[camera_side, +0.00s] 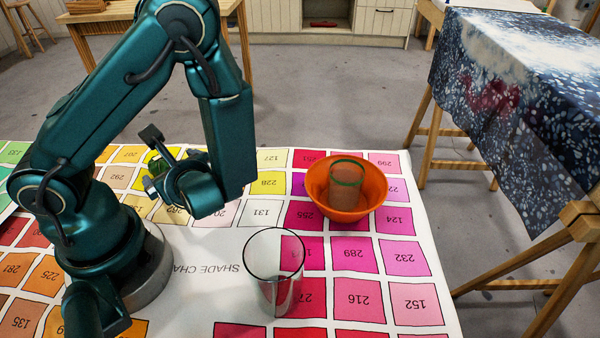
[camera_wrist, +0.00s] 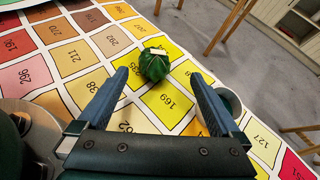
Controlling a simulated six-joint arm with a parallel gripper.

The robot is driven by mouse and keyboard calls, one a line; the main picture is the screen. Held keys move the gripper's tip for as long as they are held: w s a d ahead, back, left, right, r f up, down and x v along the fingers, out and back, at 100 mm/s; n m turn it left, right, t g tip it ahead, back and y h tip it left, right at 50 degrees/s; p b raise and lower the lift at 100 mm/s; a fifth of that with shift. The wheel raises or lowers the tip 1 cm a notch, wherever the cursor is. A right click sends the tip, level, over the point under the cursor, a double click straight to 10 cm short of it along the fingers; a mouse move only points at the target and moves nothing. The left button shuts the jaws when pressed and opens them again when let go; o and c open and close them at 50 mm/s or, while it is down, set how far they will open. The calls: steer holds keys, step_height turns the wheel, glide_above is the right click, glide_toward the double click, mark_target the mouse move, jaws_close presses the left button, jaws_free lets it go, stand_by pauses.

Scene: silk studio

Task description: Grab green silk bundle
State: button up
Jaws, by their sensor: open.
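The green silk bundle (camera_wrist: 155,66) is a small, round, dark green bundle with a pale tag on top. It rests on yellow squares of the shade chart, ahead of my gripper (camera_wrist: 158,76) in the wrist view. The two blue fingers are spread apart, with the bundle beyond and between their tips. Nothing is held. In the side view my gripper (camera_side: 162,152) is low over the chart at the left, and a bit of the green bundle (camera_side: 157,168) shows behind it. Most of the bundle is hidden there.
An orange bowl (camera_side: 347,209) holds a brownish cup with a green rim (camera_side: 346,190). A clear glass (camera_side: 274,290) stands nearer the front. The numbered shade chart (camera_side: 240,240) covers the table. A blue patterned cloth (camera_side: 520,110) hangs on a wooden frame at right.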

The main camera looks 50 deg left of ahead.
mark_target(164, 167)
steer(key=shift+s+a+f+m+y, duration=0.15)
steer(key=shift+s+f+m+y, duration=0.35)
steer(key=shift+m, duration=0.5)
steer(key=shift+x, duration=2.45)
steer(key=shift+w+f, duration=0.15)
steer(key=shift+c, duration=0.3)
steer(key=c, duration=1.3)
steer(key=shift+c, duration=0.2)
